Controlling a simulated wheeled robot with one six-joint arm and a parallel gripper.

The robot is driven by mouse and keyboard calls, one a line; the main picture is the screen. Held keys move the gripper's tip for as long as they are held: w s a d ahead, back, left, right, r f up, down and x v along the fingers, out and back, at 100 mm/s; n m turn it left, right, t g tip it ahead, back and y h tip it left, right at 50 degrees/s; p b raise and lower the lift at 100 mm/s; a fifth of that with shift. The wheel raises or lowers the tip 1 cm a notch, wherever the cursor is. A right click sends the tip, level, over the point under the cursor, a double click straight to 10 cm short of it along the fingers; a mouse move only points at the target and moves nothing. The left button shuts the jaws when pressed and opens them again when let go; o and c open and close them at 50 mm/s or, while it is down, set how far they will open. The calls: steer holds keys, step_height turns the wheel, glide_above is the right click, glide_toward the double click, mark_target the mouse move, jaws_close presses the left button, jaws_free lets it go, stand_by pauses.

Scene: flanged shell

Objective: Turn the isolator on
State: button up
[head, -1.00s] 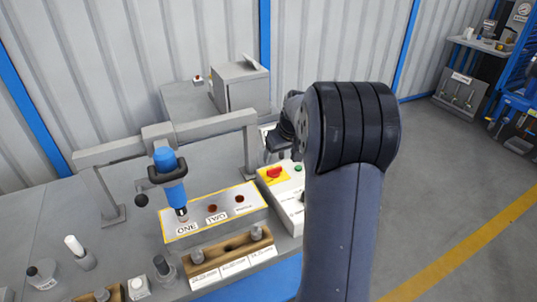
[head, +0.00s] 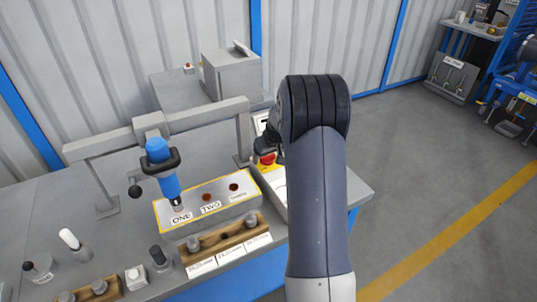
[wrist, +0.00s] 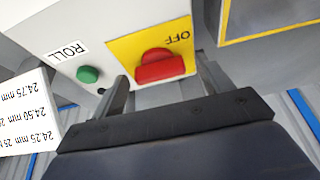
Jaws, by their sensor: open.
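The isolator is a red rotary handle (wrist: 160,66) on a yellow plate (wrist: 125,48) marked OFF, on the face of a light grey control box (wrist: 60,20). In the head view the red handle (head: 267,158) shows just left of my arm, partly covered. My gripper (wrist: 165,88) is open in the wrist view, its two fingers apart on either side below the handle. The handle lies just beyond the fingertips, between their lines. I cannot tell whether a finger touches it. In the head view my arm hides most of the gripper and box.
A green button (wrist: 88,75) labelled ROLL sits beside the isolator, near one finger. A blue tool (head: 163,170) hangs over the block marked ONE and TWO (head: 210,200). A wooden rack (head: 225,238) with size labels stands in front. Floor to the right is clear.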

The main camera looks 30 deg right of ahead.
steer(key=c, duration=1)
steer(key=shift+m, duration=0.3)
steer(key=m+h, duration=0.1)
steer(key=m, duration=0.2)
steer(key=shift+a+m+h, duration=0.2)
steer(key=shift+m+h, duration=0.2)
steer(key=m+h+b, duration=0.1)
steer(key=m+b, duration=0.1)
steer(key=m+g+b, duration=0.1)
steer(key=m+b, duration=0.1)
steer(key=m, duration=0.1)
steer(key=shift+w+f+h, duration=0.15)
steer(key=shift+w+h, duration=0.05)
steer(key=shift+h, duration=0.2)
steer(key=m+g, duration=0.1)
steer(key=m, duration=0.1)
steer(key=m+g+b, duration=0.1)
steer(key=m, duration=0.1)
steer(key=shift+a+m+h+b, duration=0.15)
steer(key=shift+m+h+b, duration=0.15)
steer(key=shift+m+h, duration=0.1)
steer(key=shift+w+r+m+g, duration=0.1)
steer(key=shift+m+g, duration=0.25)
steer(key=shift+m, duration=0.55)
steer(key=shift+w+r+m+g, duration=0.1)
steer(key=shift+m+g, duration=0.25)
steer(key=shift+m, duration=0.55)
